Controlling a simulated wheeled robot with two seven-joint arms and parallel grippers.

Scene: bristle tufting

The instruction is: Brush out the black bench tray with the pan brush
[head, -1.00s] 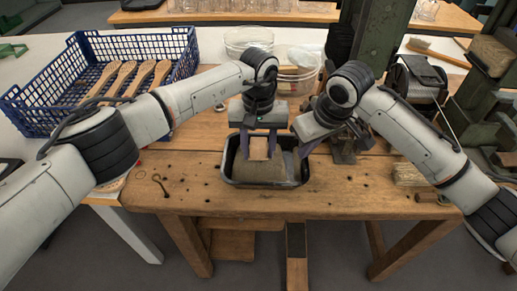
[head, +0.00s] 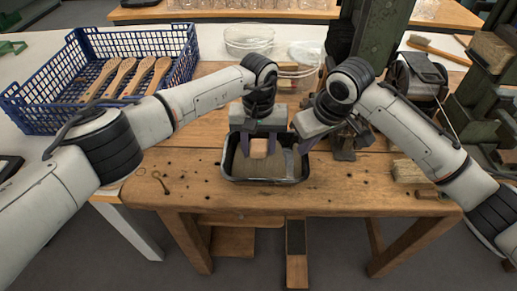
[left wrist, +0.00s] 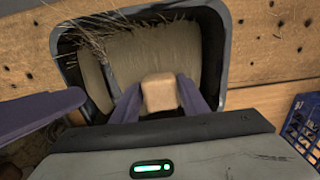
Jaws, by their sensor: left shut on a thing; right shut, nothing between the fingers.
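The black bench tray (head: 265,182) sits on the wooden bench near its front edge. My left gripper (head: 259,147) is over the tray and shut on the pan brush. The brush's pale wooden handle end (left wrist: 160,94) shows between its purple fingers. The wide tan bristle head (left wrist: 150,55) is down inside the tray and hides much of its floor. Thin loose bristles (left wrist: 90,35) show at the tray's upper left corner in the left wrist view. My right gripper (head: 304,142) is shut and empty by the tray's right back rim. Its finger also shows in the left wrist view (left wrist: 40,112).
A blue crate (head: 70,115) with several wooden brush handles stands at the left. Clear round tubs (head: 248,40) stand behind. Dark green machinery (head: 480,90) and a bristle block (head: 410,171) are at the right. A small hook (head: 160,182) lies left of the tray.

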